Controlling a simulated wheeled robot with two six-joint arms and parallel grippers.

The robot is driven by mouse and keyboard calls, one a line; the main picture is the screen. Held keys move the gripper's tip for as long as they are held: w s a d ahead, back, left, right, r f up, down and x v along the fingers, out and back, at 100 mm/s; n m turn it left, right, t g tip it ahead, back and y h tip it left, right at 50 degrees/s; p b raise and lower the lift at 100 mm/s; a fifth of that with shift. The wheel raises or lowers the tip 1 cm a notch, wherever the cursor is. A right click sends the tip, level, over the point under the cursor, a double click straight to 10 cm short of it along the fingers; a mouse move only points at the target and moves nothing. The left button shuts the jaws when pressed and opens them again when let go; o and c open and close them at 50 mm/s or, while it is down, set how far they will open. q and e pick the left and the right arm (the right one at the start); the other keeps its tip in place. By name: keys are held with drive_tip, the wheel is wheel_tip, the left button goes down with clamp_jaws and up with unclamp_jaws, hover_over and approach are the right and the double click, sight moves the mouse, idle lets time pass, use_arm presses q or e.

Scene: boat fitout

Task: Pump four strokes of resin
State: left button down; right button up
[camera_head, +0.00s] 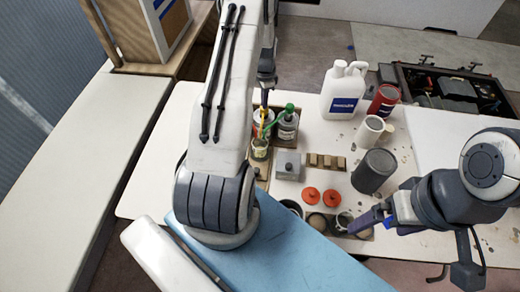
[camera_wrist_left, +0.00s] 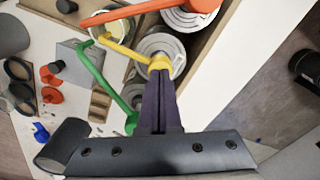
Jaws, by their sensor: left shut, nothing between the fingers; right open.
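Three pumps with coloured heads and spouts stand close together in the left wrist view: an orange-red pump (camera_wrist_left: 199,5), a yellow pump (camera_wrist_left: 159,63) and a green pump (camera_wrist_left: 90,72). I cannot tell which holds resin. Their spouts converge toward a small cup (camera_wrist_left: 107,28), which also shows in the head view (camera_head: 260,151). My left gripper (camera_wrist_left: 160,76) is shut and empty, its fingertips at the yellow pump head, seemingly touching it. In the head view my left gripper (camera_head: 264,98) is partly hidden by its arm. My right gripper (camera_head: 376,220) is open beside the containers at the table's front.
A white jug (camera_head: 343,91), a red can (camera_head: 384,100), a pale cylinder (camera_head: 369,131) and a dark grey cylinder (camera_head: 374,171) stand to the right. A grey block (camera_head: 287,166), wooden blocks (camera_head: 325,161) and orange discs (camera_head: 331,198) lie between. A blue surface (camera_head: 285,255) is in front.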

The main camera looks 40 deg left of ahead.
use_arm(q)
drive_tip(key=shift+r+p, duration=1.25)
drive_tip(key=shift+r, duration=0.75)
drive_tip(key=shift+f, duration=0.1)
drive_tip(key=shift+f+b, duration=1.55)
drive_tip(key=shift+f, duration=0.5)
drive_tip(key=shift+r, duration=0.15)
drive_tip(key=shift+r+p, duration=1.4)
drive_tip(key=shift+r, duration=0.6)
drive_tip(key=shift+f, duration=0.25)
